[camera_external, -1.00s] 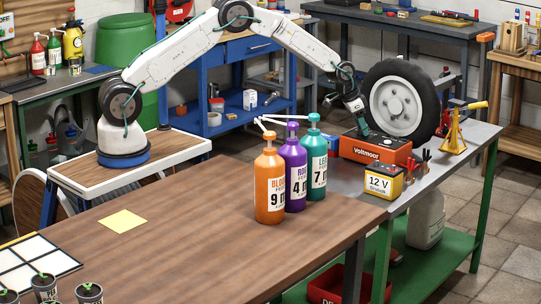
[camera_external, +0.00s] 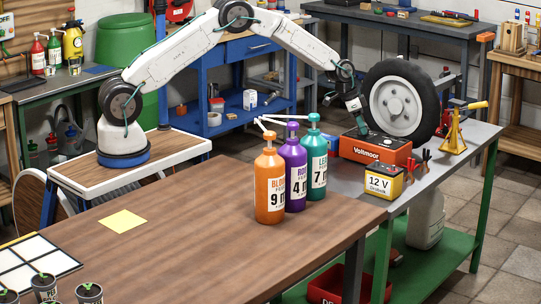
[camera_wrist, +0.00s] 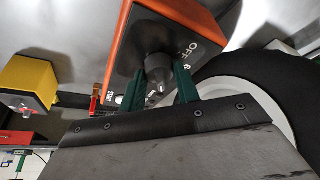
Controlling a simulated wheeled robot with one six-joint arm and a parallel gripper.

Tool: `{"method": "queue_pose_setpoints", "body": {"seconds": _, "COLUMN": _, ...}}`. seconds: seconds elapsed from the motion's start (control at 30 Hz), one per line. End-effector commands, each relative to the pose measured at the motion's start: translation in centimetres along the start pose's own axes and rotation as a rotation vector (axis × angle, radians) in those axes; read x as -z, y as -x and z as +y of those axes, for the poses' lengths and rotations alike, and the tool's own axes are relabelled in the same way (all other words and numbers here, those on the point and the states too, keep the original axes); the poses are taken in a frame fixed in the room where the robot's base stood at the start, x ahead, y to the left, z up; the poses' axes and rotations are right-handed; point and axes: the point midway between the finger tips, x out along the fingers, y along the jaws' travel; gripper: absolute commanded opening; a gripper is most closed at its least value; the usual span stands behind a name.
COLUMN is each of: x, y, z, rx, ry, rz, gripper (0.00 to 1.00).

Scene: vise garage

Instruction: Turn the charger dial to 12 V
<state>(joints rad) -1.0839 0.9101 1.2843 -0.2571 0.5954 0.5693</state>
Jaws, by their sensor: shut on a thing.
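The charger (camera_external: 375,151) is an orange box marked "Voltmoor" with a dark top, on the grey metal bench. My gripper (camera_external: 362,130) reaches down to the charger's top from behind. In the wrist view, the green fingers of my gripper (camera_wrist: 160,86) stand on both sides of the dial, shut on it. The dial's setting cannot be told.
A yellow 12 V battery (camera_external: 382,183) stands in front of the charger, with red and black clamps (camera_external: 425,160) beside it. A wheel (camera_external: 400,100) stands close behind the charger. A yellow jack stand (camera_external: 455,132) is at the right. Three pump bottles (camera_external: 295,178) stand on the wooden table.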

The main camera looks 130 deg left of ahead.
Motion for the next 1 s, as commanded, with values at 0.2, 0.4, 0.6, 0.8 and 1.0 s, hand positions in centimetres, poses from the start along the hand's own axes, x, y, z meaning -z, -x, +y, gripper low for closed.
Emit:
{"method": "queue_pose_setpoints", "body": {"seconds": 0.2, "x": 0.0, "y": 0.0, "z": 0.0, "rx": 0.000, "ry": 0.001, "rz": -0.001, "gripper": 0.53}}
{"method": "queue_pose_setpoints", "body": {"seconds": 0.4, "x": 0.0, "y": 0.0, "z": 0.0, "rx": 0.000, "ry": 0.001, "rz": -0.001, "gripper": 0.53}}
{"method": "queue_pose_setpoints", "body": {"seconds": 0.6, "x": 0.1, "y": 1.2, "z": 0.0, "rx": 0.001, "ry": 0.001, "rz": 0.002, "gripper": 0.53}}
{"method": "queue_pose_setpoints", "body": {"seconds": 0.8, "x": 0.1, "y": 4.6, "z": 0.0, "rx": 0.001, "ry": 0.001, "rz": 0.002, "gripper": 0.53}}
{"method": "queue_pose_setpoints", "body": {"seconds": 1.0, "x": 0.0, "y": 7.2, "z": 0.0, "rx": 0.000, "ry": 0.001, "rz": -0.001, "gripper": 0.53}}
